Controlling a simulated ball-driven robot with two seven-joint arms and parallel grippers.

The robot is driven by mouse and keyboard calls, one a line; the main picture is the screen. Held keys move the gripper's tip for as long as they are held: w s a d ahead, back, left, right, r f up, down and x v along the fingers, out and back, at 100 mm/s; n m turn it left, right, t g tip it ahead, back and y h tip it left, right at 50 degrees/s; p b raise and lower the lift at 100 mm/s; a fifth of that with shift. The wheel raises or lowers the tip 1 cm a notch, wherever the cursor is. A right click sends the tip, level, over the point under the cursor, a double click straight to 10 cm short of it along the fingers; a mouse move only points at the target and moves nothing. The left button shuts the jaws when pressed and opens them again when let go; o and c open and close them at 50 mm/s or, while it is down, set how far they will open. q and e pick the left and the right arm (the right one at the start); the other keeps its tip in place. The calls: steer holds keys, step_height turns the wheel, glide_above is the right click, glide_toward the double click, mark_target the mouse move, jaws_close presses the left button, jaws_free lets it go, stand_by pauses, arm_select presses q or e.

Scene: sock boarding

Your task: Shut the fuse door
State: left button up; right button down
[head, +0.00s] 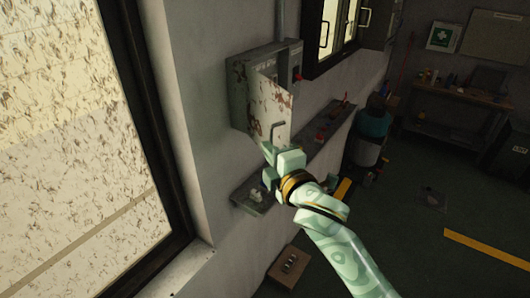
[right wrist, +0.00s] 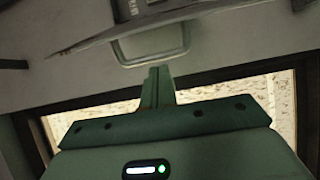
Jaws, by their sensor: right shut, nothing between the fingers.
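The grey fuse box (head: 242,88) is fixed to the wall in the upper middle of the head view. Its rust-spotted door (head: 268,100) stands open, jutting out from the box. A red knob (head: 297,77) shows on the box's right part. My right gripper (head: 277,130) is shut and empty at the lower edge of the door; I cannot tell whether it touches. In the right wrist view the shut fingers (right wrist: 157,78) point at a pale rounded frame, perhaps a handle (right wrist: 150,46), below a thin edge. My left gripper is out of view.
A window (head: 70,140) fills the left. A teal-topped bin (head: 372,125) and a workbench (head: 465,95) stand at right. Green floor there is open.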

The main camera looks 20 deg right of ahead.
steer(key=shift+w+a+f, duration=0.1)
steer(key=shift+n+y, duration=0.3)
steer(key=shift+d+f+n+y+b, duration=0.1)
steer(key=shift+d+n+y+b, duration=0.1)
steer(key=shift+d+n+y, duration=0.35)
steer(key=shift+d+n+y+b, duration=0.15)
steer(key=shift+d+y+b, duration=0.1)
steer(key=shift+y, duration=0.5)
